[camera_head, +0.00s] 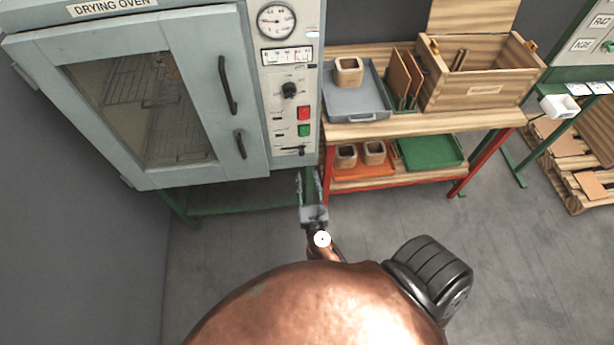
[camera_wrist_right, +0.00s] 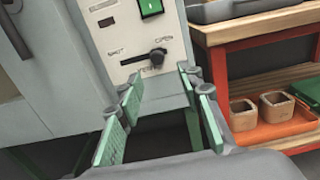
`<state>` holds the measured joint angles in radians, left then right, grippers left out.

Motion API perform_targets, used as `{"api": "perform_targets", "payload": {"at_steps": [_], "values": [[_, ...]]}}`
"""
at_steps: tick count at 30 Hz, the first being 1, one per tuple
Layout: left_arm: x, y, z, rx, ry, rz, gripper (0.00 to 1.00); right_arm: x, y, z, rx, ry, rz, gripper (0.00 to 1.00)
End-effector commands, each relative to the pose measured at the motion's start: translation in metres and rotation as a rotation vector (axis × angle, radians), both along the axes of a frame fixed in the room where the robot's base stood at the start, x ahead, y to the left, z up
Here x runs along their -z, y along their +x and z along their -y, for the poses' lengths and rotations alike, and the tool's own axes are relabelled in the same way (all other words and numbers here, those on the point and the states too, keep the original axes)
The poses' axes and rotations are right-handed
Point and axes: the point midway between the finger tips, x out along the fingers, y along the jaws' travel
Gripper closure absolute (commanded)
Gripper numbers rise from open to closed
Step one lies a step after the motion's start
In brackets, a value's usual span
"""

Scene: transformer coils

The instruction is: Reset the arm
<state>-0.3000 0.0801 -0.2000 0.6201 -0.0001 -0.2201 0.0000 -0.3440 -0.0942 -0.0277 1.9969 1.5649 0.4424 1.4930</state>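My right gripper (camera_head: 310,180) is in front of the lower edge of the drying oven's control panel, near the black vent lever (camera_head: 292,150). In the right wrist view, my right gripper (camera_wrist_right: 160,95) has its two green-padded fingers spread apart with nothing between them. The vent lever (camera_wrist_right: 145,59) shows just beyond the fingertips, lying nearly level on the panel under "SHUT" and "OPEN" marks. The fingers look apart from it. My left gripper is not in view.
The drying oven (camera_head: 150,100) stands at left with its door closed. To its right, a wooden workbench (camera_head: 400,128) holds a grey tray (camera_head: 358,103), a wooden crate (camera_head: 480,85) and, below, orange (camera_head: 362,170) and green (camera_head: 430,152) trays. The floor (camera_head: 530,260) at right is clear.

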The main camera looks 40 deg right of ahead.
Motion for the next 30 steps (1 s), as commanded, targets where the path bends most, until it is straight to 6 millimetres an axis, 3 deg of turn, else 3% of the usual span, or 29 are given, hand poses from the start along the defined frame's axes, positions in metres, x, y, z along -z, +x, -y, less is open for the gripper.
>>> {"api": "perform_targets", "payload": {"at_steps": [12,16,20,23,26,30], "values": [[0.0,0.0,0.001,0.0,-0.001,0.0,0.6,0.002,0.0,0.0,-0.002,-0.003,-0.004,0.66],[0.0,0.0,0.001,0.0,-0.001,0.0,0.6,0.028,0.0,-0.007,-0.041,-0.109,-0.094,0.66],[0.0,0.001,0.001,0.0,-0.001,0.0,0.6,0.095,-0.007,-0.027,-0.17,-0.403,-0.323,0.66],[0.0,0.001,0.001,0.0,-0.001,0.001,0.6,0.163,-0.023,-0.047,-0.326,-0.698,-0.531,0.66],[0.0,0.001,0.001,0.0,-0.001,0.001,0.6,0.229,-0.051,-0.065,-0.504,-0.981,-0.706,0.66],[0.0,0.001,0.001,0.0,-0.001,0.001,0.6,0.314,-0.105,-0.084,-0.781,-1.353,-0.894,0.66]]}}
